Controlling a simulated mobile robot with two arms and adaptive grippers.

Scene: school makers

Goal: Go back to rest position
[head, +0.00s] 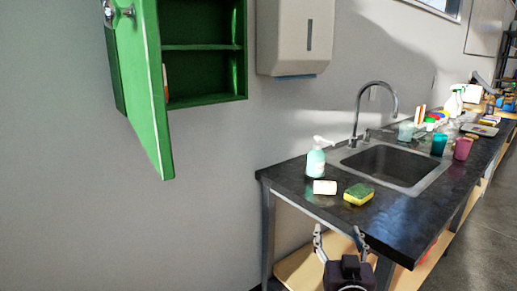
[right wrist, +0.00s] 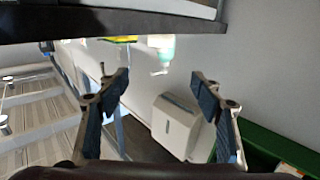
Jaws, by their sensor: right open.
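My right gripper (head: 338,237) is low in the head view, in front of the near edge of the dark counter. Its fingers point up and stand apart, with nothing between them. In the right wrist view, the right gripper (right wrist: 160,90) is also open and empty. That view is turned over, with the counter (right wrist: 130,22) along its top. My left gripper is in neither view.
The dark counter (head: 405,218) holds a soap bottle (head: 316,162), a white block (head: 325,187), a sponge (head: 358,194) and a sink (head: 390,165). A green cabinet (head: 205,99) hangs at left, its door (head: 150,90) open. A dispenser (head: 290,40) hangs beside it.

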